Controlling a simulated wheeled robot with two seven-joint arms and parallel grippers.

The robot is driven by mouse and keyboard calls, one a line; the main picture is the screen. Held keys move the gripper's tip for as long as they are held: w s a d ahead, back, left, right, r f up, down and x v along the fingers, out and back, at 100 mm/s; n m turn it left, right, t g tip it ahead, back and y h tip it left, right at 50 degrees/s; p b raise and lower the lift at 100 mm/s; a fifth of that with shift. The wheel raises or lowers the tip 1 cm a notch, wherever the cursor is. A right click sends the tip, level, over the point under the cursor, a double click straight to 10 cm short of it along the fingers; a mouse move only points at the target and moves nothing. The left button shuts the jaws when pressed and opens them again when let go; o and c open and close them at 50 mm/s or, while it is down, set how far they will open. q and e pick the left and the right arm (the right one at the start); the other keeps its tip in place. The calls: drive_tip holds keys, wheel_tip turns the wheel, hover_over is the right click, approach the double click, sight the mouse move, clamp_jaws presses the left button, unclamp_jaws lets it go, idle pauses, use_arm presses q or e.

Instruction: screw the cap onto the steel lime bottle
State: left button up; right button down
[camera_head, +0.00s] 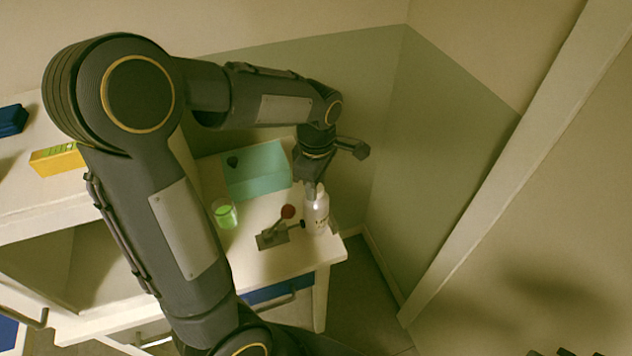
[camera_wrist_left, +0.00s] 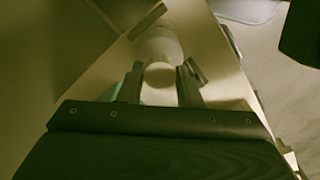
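A pale bottle (camera_head: 317,217) with small label marks stands upright near the table's right corner, beside a clamp fixture (camera_head: 272,236) with a red knob. I take it for the lime bottle. My left gripper (camera_head: 313,189) points down at the bottle's top. In the left wrist view, a pale round cap (camera_wrist_left: 160,74) sits between the two fingers of the gripper (camera_wrist_left: 160,88), which close in on its sides. The bottle's body (camera_wrist_left: 158,43) shows beyond it. Whether the cap sits fully on the neck is hidden. Dark parts, perhaps my right gripper (camera_head: 565,352), only touch the bottom edge.
A glass with green content (camera_head: 225,214) stands left of the clamp. A yellow box (camera_head: 57,160) and a blue item (camera_head: 13,120) are at far left. Walls stand close behind and right.

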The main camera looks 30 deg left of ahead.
use_arm(q)
drive_tip(key=shift+c, duration=0.4)
drive_tip(key=m, duration=0.3)
drive_tip(key=shift+m, duration=0.4)
drive_tip(key=m+p, duration=0.1)
drive_tip(key=m, duration=0.9)
drive_tip(key=shift+m+p, duration=0.3)
drive_tip(key=shift+p, duration=0.05)
drive_tip(key=m, duration=0.4)
drive_tip(key=o, duration=0.9)
